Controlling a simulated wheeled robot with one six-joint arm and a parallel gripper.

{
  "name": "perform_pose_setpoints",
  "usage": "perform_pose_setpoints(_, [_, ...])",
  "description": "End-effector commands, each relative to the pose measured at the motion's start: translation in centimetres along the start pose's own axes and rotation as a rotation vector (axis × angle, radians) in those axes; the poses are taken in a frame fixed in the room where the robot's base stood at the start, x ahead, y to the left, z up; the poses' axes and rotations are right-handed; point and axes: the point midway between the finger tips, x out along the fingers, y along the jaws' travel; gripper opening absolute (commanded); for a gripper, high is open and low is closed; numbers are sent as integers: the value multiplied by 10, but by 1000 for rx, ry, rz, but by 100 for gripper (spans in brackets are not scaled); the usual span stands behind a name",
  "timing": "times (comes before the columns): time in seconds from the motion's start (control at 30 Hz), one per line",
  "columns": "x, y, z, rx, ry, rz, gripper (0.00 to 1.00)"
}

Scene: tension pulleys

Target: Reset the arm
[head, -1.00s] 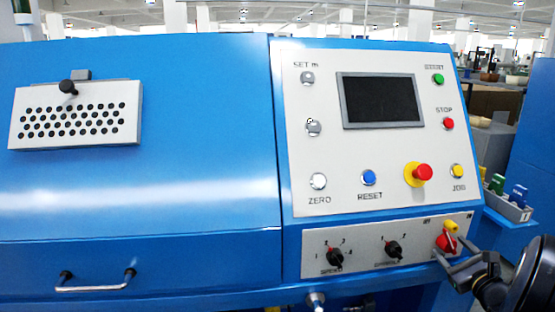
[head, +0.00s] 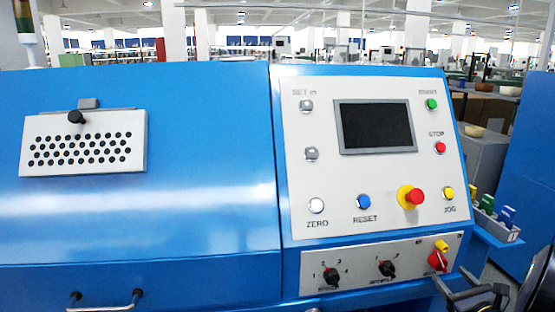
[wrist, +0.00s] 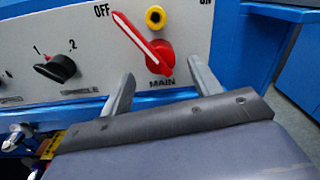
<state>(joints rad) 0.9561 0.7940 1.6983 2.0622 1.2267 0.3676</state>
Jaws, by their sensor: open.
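The red MAIN switch (wrist: 152,48) is on the lower panel strip. Its white-marked handle points up and left toward the OFF label, with a yellow round piece (wrist: 155,17) above it. In the head view the red switch (head: 438,259) is at the panel's lower right. My gripper (wrist: 159,70) is open and empty, its two fingers apart just below and in front of the switch. In the head view my gripper (head: 468,285) is at the lower right, partly cut off by the frame edge. The jaws appear apart from the switch.
The blue machine's control panel (head: 300,180) carries a dark screen (head: 375,126), several buttons and a red emergency knob (head: 413,198). Two black selector knobs, one here (head: 386,270), are left of the switch. A grey holder (head: 492,226) with coloured items stands at the right.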

Motion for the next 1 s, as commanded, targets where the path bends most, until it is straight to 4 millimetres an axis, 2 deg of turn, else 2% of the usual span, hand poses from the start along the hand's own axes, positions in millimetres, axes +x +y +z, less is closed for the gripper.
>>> perform_pose_setpoints(0.17, [-7, 0, 0, 0, 0, 1, 60])
perform_pose_setpoints(0.57, [-6, 3, -2, -3, 3, 7, 60])
perform_pose_setpoints(0.77, [1, 21, -12, -15, 23, 43, 60])
perform_pose_setpoints(1.0, [12, 53, -28, -42, 58, 111, 60])
